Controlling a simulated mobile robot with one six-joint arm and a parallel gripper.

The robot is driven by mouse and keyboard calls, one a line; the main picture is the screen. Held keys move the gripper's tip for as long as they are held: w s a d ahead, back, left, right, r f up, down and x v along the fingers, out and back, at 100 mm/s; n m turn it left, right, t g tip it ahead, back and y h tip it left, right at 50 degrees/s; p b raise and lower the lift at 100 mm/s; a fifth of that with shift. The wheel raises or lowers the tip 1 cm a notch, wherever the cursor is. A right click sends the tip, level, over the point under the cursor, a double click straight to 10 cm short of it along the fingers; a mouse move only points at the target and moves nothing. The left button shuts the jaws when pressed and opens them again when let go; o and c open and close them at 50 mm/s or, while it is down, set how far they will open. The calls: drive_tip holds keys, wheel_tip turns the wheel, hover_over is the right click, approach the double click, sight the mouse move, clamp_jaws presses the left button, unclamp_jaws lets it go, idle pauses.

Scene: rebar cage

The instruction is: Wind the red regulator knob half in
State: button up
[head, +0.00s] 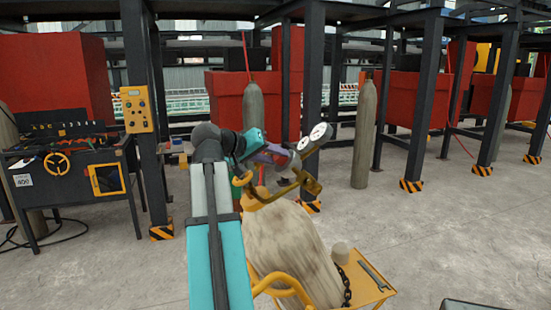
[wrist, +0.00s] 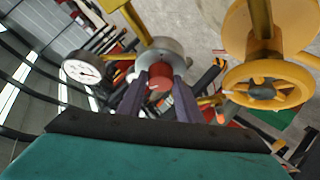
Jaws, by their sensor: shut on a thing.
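The red regulator knob (wrist: 159,77) is in the middle of the wrist view, in front of the round grey regulator body (wrist: 172,50). My gripper (wrist: 160,84) is shut on the knob, one dark finger on each side of it. In the head view my gripper (head: 283,157) reaches the regulator at the top of a worn pale gas cylinder (head: 290,250); the knob is hidden there. One gauge (wrist: 82,70) shows left of the knob in the wrist view.
A yellow valve handwheel (wrist: 262,88) is close on the right in the wrist view. The cylinder stands on a yellow cart (head: 368,283) with a chain and a wrench (head: 374,275). Grey cylinders (head: 363,135) and dark steel posts stand behind.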

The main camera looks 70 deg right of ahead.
drive_tip(key=shift+w+r, duration=0.1)
drive_tip(key=o, duration=1)
drive_tip(key=shift+o, duration=0.2)
drive_tip(key=b+v, duration=0.2)
drive_tip(key=v, duration=1.1)
drive_tip(key=shift+a, duration=0.35)
drive_tip(key=shift+w, duration=0.2)
